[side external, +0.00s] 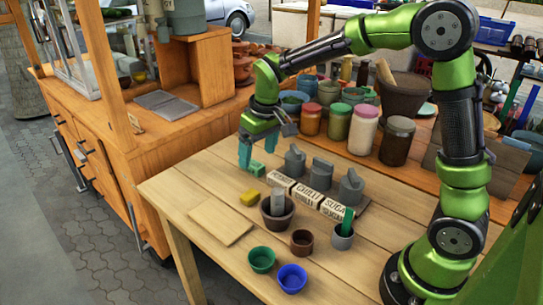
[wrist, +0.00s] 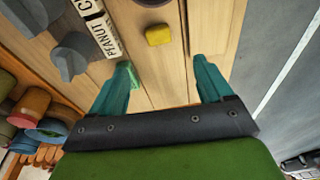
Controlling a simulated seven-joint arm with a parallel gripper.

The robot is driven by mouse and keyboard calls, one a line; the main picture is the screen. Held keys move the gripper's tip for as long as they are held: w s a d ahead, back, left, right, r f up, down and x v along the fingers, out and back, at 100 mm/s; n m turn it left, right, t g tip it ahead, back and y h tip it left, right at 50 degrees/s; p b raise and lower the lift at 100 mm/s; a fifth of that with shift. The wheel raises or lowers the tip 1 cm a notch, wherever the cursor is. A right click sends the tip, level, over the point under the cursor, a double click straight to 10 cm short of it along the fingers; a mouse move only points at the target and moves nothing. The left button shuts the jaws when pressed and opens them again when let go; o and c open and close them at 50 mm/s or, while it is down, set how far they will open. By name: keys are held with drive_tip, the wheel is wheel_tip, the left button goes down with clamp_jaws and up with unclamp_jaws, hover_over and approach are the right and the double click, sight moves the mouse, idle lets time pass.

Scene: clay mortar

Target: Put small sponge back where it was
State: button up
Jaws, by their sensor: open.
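A small yellow sponge-like block (side external: 250,197) lies on the wooden table left of the mortar; it also shows in the wrist view (wrist: 158,34). A small green block (side external: 257,168) lies near the table's back edge; in the wrist view the green block (wrist: 136,76) is beside my left-hand finger, partly hidden by it. I cannot tell which one is the small sponge. My gripper (side external: 259,153) points down just above the green block, with teal fingers apart; the wrist view shows the open gripper (wrist: 165,66) with only bare table between its tips.
Grey lidded pots (side external: 321,174) stand behind label blocks (side external: 307,194). The mortar with pestle (side external: 278,211), wooden board (side external: 220,222), brown cup (side external: 302,243), green bowl (side external: 261,260) and blue bowl (side external: 292,278) stand forward. Jars (side external: 363,130) line the back shelf.

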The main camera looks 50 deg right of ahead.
drive_tip(key=s+r+m+t+y, duration=0.1)
drive_tip(key=s+r, duration=0.3)
drive_tip(key=s, duration=0.6)
drive_tip(key=s+a+r+m+t, duration=0.1)
drive_tip(key=s+r+t, duration=0.3)
drive_tip(key=s, duration=0.5)
drive_tip(key=shift+s+r+m+y, duration=0.25)
drive_tip(key=shift+s+m+y, duration=0.15)
drive_tip(key=shift+m, duration=0.4)
